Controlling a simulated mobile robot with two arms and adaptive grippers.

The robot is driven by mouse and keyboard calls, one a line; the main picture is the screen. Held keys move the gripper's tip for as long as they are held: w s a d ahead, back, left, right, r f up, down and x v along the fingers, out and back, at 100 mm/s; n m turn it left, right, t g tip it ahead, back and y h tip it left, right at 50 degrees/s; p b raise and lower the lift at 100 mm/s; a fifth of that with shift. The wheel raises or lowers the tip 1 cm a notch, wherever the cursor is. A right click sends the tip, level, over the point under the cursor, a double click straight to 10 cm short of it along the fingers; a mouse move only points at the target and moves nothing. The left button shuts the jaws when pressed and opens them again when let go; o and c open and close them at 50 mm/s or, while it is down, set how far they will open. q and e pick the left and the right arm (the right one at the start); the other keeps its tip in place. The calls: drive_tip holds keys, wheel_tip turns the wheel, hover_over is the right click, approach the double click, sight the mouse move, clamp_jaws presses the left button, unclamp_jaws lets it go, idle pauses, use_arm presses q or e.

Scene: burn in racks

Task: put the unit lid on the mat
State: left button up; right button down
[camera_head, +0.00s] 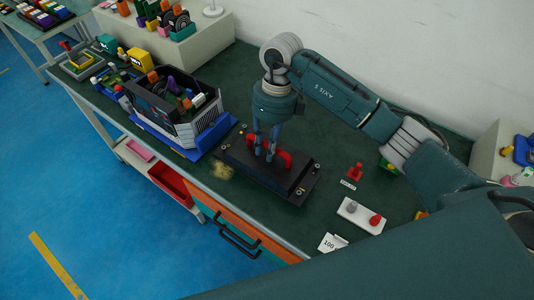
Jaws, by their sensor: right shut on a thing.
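The unit lid (293,182) is a dark flat plate with a red handle (284,158) and small round fixings near its corners. It lies low and about level over the green bench, right of the open unit (182,132). My right gripper (264,155) points down at the lid, its fingers shut on the red handle. A dark slab shows under the lid's edge; I cannot tell if this is the mat or part of the lid, nor if there is a gap. The unit is open-topped, with coloured parts inside, on a blue base (215,137). My left gripper is out of view.
A white block (350,212) with a grey and a red knob, a red part (355,171) and a "100" card (331,243) lie right of the lid. A yellowish patch (222,170) is left of it. Shelves with parts stand behind. An orange drawer (250,234) is below the front edge.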

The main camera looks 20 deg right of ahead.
wheel_tip(320, 180, down, 4)
drive_tip(key=shift+r+p, duration=0.1)
drive_tip(key=shift+p, duration=0.4)
drive_tip(key=shift+f, duration=0.2)
drive_tip(key=shift+f, duration=0.1)
drive_tip(key=c, duration=1.6)
unclamp_jaws()
drive_tip(key=shift+o, duration=0.2)
